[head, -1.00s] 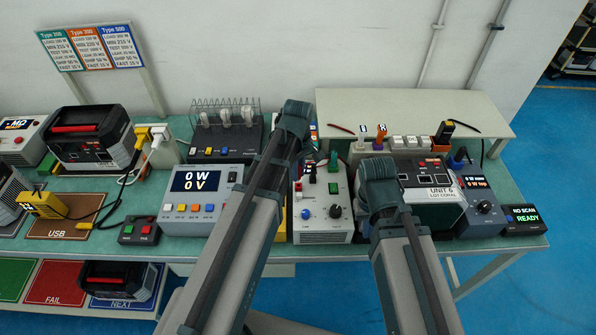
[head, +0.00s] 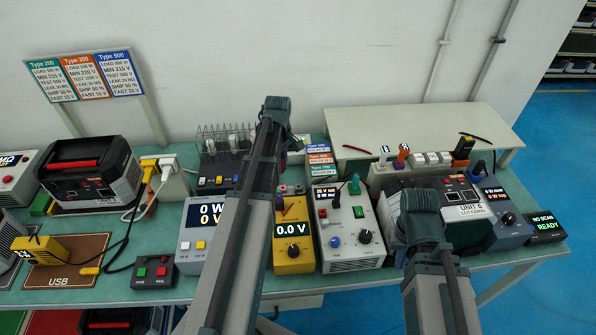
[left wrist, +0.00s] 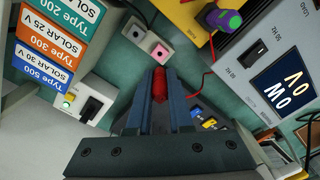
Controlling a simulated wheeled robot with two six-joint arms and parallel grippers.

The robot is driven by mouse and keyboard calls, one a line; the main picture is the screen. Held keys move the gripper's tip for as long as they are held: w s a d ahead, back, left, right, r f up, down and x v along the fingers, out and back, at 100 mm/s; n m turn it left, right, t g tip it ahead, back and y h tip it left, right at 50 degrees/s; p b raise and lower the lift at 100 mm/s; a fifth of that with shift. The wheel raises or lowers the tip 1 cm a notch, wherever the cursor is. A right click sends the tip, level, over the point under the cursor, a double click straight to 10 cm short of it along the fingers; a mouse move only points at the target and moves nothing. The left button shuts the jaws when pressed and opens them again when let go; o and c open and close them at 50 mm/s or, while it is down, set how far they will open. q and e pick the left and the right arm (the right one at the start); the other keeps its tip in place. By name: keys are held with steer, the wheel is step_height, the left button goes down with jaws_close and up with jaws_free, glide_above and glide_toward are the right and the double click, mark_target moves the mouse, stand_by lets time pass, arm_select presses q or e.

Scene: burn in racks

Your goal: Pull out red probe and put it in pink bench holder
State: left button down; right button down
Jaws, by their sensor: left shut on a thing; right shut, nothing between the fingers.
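My left gripper (left wrist: 160,78) is shut on the red probe (left wrist: 159,88), which shows between its fingers in the left wrist view. The pink bench holder (left wrist: 160,52), a small block with a dark hole, lies just beyond the fingertips. The probe looks apart from it, though the height gap is unclear. A grey block with a hole (left wrist: 133,33) stands beside the pink one. In the head view, my left gripper (head: 277,104) is over the bench's back, its fingers hidden. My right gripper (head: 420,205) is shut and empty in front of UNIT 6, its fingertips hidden.
The yellow meter (head: 293,247) reads 0.0 V beside my left arm. A white instrument (head: 345,245) stands to its right. The Type cards (left wrist: 55,40) and a switch box (left wrist: 88,104) are close to the left gripper. UNIT 6 (head: 462,208) is behind my right arm.

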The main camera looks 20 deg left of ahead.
stand_by(0.3)
arm_select(q)
steer(key=shift+f, duration=0.15)
step_height(320, 180, down, 6)
steer(key=b, duration=0.6)
steer(key=shift+r, duration=0.2)
steer(key=c, duration=1.5)
jaws_free()
jaws_close()
steer(key=shift+f+b, duration=1.2)
steer(key=shift+f, duration=0.05)
stand_by(0.5)
